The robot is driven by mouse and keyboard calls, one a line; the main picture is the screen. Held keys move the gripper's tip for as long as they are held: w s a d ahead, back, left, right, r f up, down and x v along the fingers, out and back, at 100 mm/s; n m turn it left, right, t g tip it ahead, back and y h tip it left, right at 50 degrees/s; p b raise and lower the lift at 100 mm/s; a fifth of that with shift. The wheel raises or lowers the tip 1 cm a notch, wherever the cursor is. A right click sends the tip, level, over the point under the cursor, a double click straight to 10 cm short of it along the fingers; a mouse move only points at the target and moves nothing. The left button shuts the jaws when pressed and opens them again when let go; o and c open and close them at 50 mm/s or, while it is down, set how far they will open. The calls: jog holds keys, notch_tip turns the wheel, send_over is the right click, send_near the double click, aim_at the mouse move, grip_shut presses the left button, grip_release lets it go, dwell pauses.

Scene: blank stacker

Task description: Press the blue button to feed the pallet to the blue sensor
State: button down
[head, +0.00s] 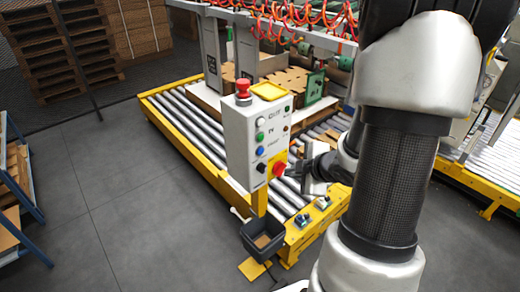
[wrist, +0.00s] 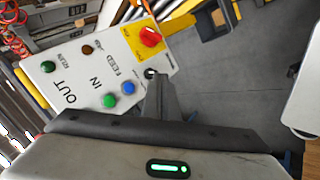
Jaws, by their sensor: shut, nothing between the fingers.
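The control box (head: 245,140) stands on a yellow post beside the roller conveyor. Its blue button (head: 260,151) sits below a green button (head: 260,137) and above a black knob. In the wrist view the blue button (wrist: 128,88) is fully visible, just left of my gripper (wrist: 157,76). My gripper (head: 299,176) is shut and empty, at the right of the box in the head view. Its fingertips overlap the panel near the black knob in the wrist view; contact cannot be told. A stack of brown blanks (head: 290,80) is on the conveyor behind the box. No blue sensor can be clearly told.
A red knob on a yellow plate (wrist: 150,37) and a red mushroom button (head: 243,88) are on the box. A dark bin (head: 262,240) hangs below it. Yellow conveyor rails (head: 185,150) run behind. Grey floor (head: 120,210) at the left is clear.

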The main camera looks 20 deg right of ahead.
aim_at(261, 151)
jog(key=shift+w, duration=0.1)
jog(key=w+a, duration=0.3)
jog(key=w, duration=0.5)
dwell(0.3)
jog(key=shift+w, duration=0.15)
dwell(1.7)
jog(key=shift+w+a, duration=0.15)
jog(key=shift+w, duration=0.15)
